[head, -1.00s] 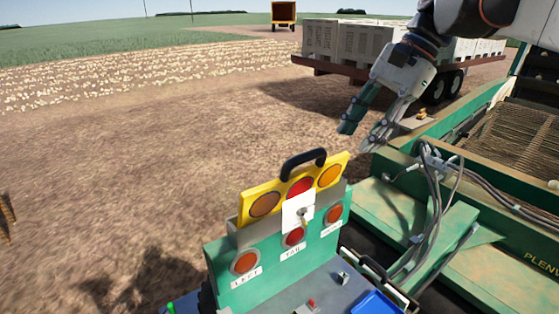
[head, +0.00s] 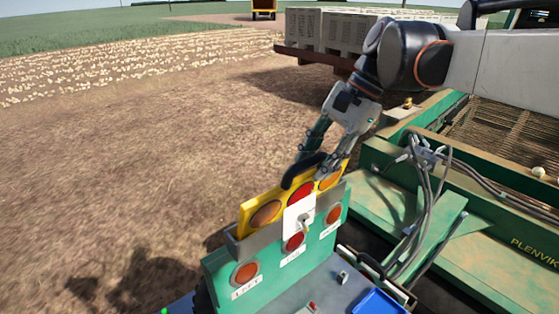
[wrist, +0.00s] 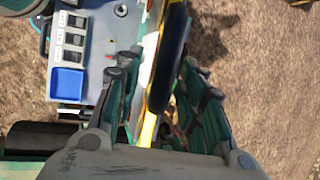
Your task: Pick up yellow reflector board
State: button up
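The yellow reflector board (head: 246,212), with orange and red round lenses and a black handle (head: 291,174) on top, stands upright in a grey holder on the green control box (head: 223,262). A white plate covers part of its front. My gripper (head: 312,168) is at the handle, coming down from the upper right. In the wrist view, the open fingers of my gripper (wrist: 158,88) lie on either side of the black handle (wrist: 170,60), with gaps showing. The yellow edge of the board (wrist: 149,128) shows beneath the handle. In the head view my fingers hide part of the handle.
A blue tray (head: 378,303) and switches sit on the box top; the tray also shows in the wrist view (wrist: 67,83). Green machinery (head: 470,240) with grey cables (head: 424,180) stands close on the right. A trailer with crates (head: 345,30) is behind. Open soil lies left.

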aim_at(304, 176)
jog(key=x, duration=0.2)
jog(key=p+x, duration=0.1)
jog(key=x, duration=0.1)
jog(key=shift+a+r, duration=0.2)
jog(key=shift+a, duration=0.05)
jog(key=shift+a+f+p, duration=0.25)
jog(key=shift+f+p, duration=0.1)
jog(key=shift+f, duration=0.3)
jog(key=shift+c, duration=0.6)
grip_shut()
